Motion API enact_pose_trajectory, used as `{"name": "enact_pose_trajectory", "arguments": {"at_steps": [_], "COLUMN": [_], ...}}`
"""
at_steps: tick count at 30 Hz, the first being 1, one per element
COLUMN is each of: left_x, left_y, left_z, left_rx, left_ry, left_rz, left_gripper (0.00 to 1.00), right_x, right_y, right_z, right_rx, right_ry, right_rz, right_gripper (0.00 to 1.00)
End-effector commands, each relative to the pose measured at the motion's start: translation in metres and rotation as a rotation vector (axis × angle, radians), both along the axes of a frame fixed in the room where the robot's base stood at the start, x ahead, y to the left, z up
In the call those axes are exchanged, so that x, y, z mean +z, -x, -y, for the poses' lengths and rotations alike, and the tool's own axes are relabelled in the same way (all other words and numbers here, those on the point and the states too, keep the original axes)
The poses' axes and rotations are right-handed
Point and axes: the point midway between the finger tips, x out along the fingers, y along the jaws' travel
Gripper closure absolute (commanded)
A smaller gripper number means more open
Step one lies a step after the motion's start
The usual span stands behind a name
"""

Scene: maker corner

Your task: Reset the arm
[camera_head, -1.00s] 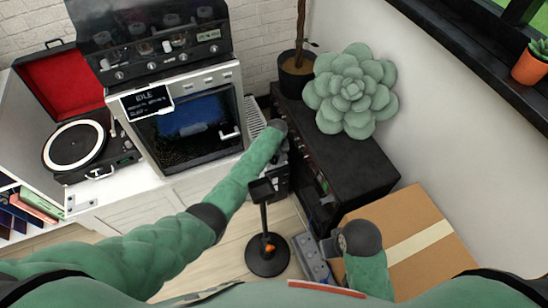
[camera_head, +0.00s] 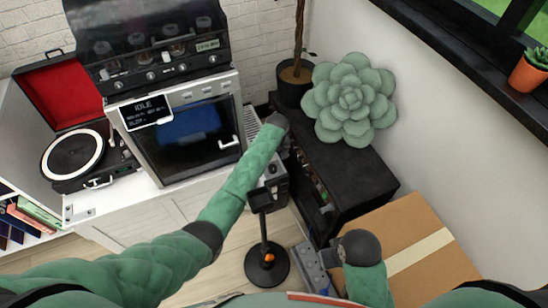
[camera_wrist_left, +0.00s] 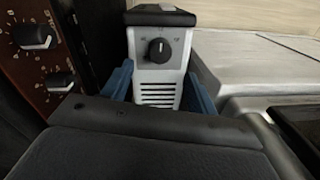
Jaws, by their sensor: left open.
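My left arm (camera_head: 215,225), in green quilted covering, reaches in from the left in the head view to a dark wrist joint (camera_head: 277,123) beside the black cabinet. The fingers are hidden in that view. In the left wrist view my left gripper (camera_wrist_left: 160,92) is open, with one blue finger on each side of a pale boxy device (camera_wrist_left: 158,72) with a black knob and vent slots. I cannot tell whether the fingers touch it. My right arm (camera_head: 366,278) shows at the lower right, bent, with a dark joint. Its gripper is out of view.
A black cabinet (camera_head: 345,180) bears a succulent (camera_head: 350,97) and a potted plant (camera_head: 294,80). A cardboard box (camera_head: 430,250) stands at lower right. A black stand (camera_head: 266,262) is on the floor. A machine (camera_head: 190,140) and a turntable (camera_head: 75,155) stand on the white counter.

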Motion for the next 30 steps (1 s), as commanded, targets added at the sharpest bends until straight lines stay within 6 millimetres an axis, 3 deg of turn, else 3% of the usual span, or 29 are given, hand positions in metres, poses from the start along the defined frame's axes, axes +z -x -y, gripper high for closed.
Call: {"name": "enact_pose_trajectory", "arguments": {"at_steps": [14, 23, 30], "left_x": [-0.002, -0.005, 0.003], "left_y": [0.008, 0.065, 0.119], "left_z": [-0.002, -0.021, -0.047], "left_rx": [-0.007, -0.059, -0.102], "left_ry": [0.009, 0.066, 0.101], "left_rz": [0.003, 0.034, 0.072], "left_gripper": [0.41, 0.41, 0.41], "right_x": [0.0, 0.001, 0.001], "right_y": [0.001, -0.001, -0.001], "right_z": [0.0, 0.0, 0.0], "right_rx": [0.001, 0.001, 0.001], "right_ry": [0.001, 0.0, 0.0], "right_rz": [-0.003, 0.001, 0.002], "right_gripper": [1.0, 1.0, 1.0]}}
